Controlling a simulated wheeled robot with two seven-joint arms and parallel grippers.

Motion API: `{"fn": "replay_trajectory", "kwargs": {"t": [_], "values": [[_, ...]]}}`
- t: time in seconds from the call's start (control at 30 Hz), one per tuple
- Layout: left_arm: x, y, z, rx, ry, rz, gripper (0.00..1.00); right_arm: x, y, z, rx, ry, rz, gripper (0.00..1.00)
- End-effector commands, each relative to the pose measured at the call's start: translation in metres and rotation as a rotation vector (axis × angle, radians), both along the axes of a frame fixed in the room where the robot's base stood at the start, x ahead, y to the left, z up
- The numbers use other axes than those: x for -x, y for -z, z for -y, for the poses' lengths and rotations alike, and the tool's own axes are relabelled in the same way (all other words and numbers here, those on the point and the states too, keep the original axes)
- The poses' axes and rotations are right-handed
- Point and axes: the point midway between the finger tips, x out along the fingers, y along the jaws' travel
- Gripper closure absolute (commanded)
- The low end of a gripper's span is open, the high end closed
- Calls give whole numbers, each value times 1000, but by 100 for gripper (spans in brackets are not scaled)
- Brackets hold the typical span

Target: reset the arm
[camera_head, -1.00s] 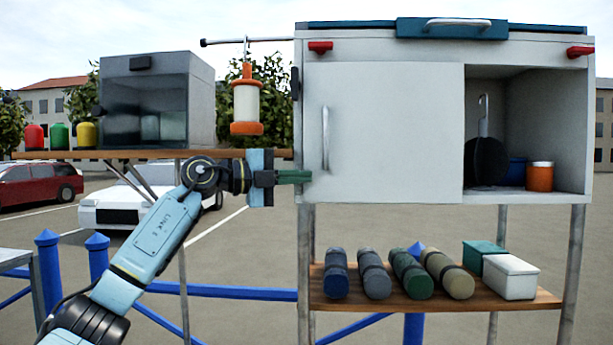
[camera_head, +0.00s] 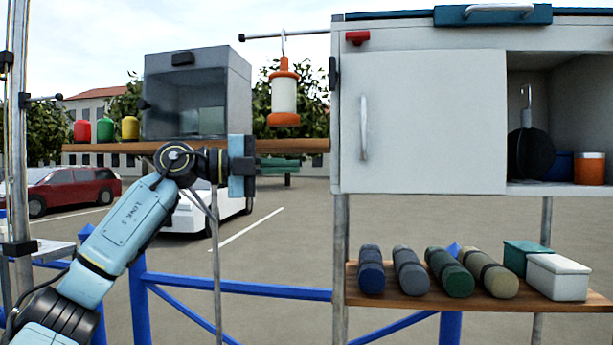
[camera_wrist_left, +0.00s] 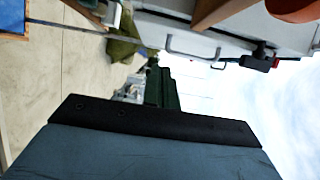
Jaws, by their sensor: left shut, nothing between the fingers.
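My left arm comes in from the lower left in the head view. Its left gripper (camera_head: 279,166) points right, with dark green fingers shut and nothing between them. It is just below the wooden shelf's level and left of the white cabinet (camera_head: 422,120), apart from the cabinet door. In the left wrist view the green fingers (camera_wrist_left: 160,85) show together at the middle, with the cabinet's handle beyond them. My right gripper is in neither view.
A wooden shelf (camera_head: 300,146) holds a grey box (camera_head: 240,95) and three small coloured bottles. An orange and white lantern (camera_head: 284,97) hangs above it. A lower shelf (camera_head: 395,297) holds several rolls and two boxes. A blue railing (camera_head: 235,290) runs behind.

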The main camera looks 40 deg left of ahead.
Motion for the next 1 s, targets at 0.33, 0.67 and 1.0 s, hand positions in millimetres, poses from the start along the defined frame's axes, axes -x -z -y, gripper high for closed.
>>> {"fn": "replay_trajectory", "kwargs": {"t": [0.33, 0.67, 1.0], "values": [[4, 0, -3, 1, 3, 1, 100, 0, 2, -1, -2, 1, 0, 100], [-50, 65, 81, 267, 141, 140, 100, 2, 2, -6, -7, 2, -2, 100], [-72, 217, 125, 862, -151, 101, 100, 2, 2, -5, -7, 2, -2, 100]]}}
